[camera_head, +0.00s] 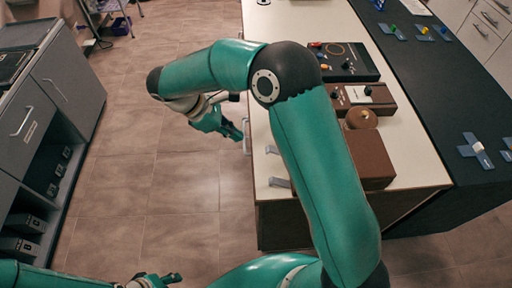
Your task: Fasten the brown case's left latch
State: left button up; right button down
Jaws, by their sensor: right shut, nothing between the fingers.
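The brown case (371,160) sits on the pale counter top, right of my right arm. The arm's green forearm crosses in front and hides the case's left part. Two small grey metal pieces, one (272,150) farther back and one (279,182) nearer, show left of the arm; I cannot tell whether they are the case's latches. My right gripper (238,132) is shut and empty, left of the counter's edge and apart from the case. My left gripper (165,279) is at the bottom edge, far from the case, partly cut off; its opening is unclear.
A round brown knob-like object (362,118), a brown box with dials (378,97) and a black control box (345,63) stand behind the case. A drawer handle (246,135) is close to my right gripper. Grey cabinets (60,85) stand left; the tiled floor between is clear.

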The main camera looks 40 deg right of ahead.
aim_at(275, 152)
jog(key=shift+s+d+f, duration=0.1)
jog(key=p+x, duration=0.1)
jog(key=x, duration=0.9)
pick_arm(q)
jog(key=shift+r, duration=0.7)
jog(key=shift+d, duration=0.1)
